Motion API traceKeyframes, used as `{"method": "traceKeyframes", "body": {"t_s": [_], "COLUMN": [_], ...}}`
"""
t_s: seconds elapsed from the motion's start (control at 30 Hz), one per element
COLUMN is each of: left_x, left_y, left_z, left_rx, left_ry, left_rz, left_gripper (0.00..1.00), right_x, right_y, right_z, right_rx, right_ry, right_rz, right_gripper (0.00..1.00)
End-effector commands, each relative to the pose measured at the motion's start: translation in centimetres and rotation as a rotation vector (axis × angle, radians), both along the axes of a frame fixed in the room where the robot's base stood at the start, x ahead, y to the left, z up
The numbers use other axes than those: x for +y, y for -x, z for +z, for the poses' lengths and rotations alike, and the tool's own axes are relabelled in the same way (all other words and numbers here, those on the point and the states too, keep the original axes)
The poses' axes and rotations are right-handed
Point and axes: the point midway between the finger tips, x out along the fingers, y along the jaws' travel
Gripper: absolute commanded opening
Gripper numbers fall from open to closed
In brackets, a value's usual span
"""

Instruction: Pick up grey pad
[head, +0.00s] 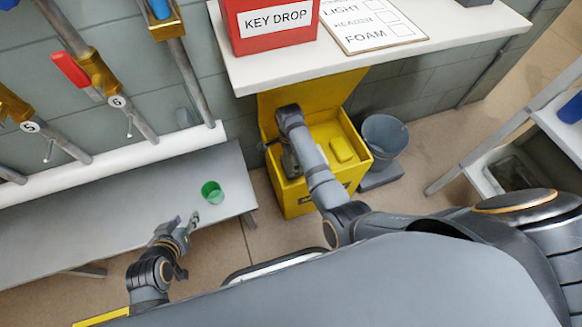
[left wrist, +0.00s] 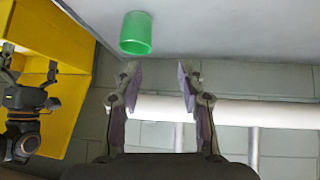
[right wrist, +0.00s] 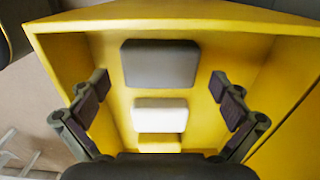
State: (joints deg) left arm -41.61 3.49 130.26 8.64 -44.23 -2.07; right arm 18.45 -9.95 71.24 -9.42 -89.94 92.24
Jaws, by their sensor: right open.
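The grey pad (right wrist: 160,64) lies in the yellow box (head: 300,205) and shows in the right wrist view, furthest up of a row of pads. A white pad (right wrist: 160,115) and a partly cut-off yellow pad (right wrist: 158,137) lie below it there. My right gripper (right wrist: 160,84) is open in the box, its fingers on either side of the row, with nothing between them gripped. In the head view my right arm hides the grey pad. My left gripper (left wrist: 157,73) is open and empty; in the head view it is beside the grey bench (head: 120,215).
A green cup (head: 213,192) stands on the bench near my left gripper. A grey bucket (head: 383,138) stands right of the box. A white shelf with a red key drop box (head: 275,22) overhangs behind. Valve pipes line the left wall.

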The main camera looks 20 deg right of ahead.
Motion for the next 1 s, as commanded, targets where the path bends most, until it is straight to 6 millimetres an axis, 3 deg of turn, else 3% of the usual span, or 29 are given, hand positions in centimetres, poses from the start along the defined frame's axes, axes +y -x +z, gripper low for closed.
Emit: {"method": "traceKeyframes", "body": {"t_s": [0.2,0.5,0.73,1.0], "left_x": [0.3,0.7,0.9,0.9], "left_y": [-3.9,-7.8,-9.4,-9.7], "left_z": [3.8,10.6,16.3,23.2], "left_rx": [-0.232,-0.525,-0.756,-1.033], "left_ry": [-0.003,-0.011,-0.015,-0.016], "left_rz": [0.016,0.032,0.039,0.044], "left_gripper": [0.40,0.40,0.40,0.40], "right_x": [0.0,0.0,0.0,0.0], "right_y": [0.0,0.0,0.0,0.0], "right_z": [-0.9,-1.4,-1.8,-2.4], "right_rx": [0.000,0.000,0.000,0.000], "right_ry": [0.000,0.000,0.000,0.000], "right_rz": [0.000,0.000,0.000,0.000], "right_gripper": [1.00,1.00,1.00,1.00]}}
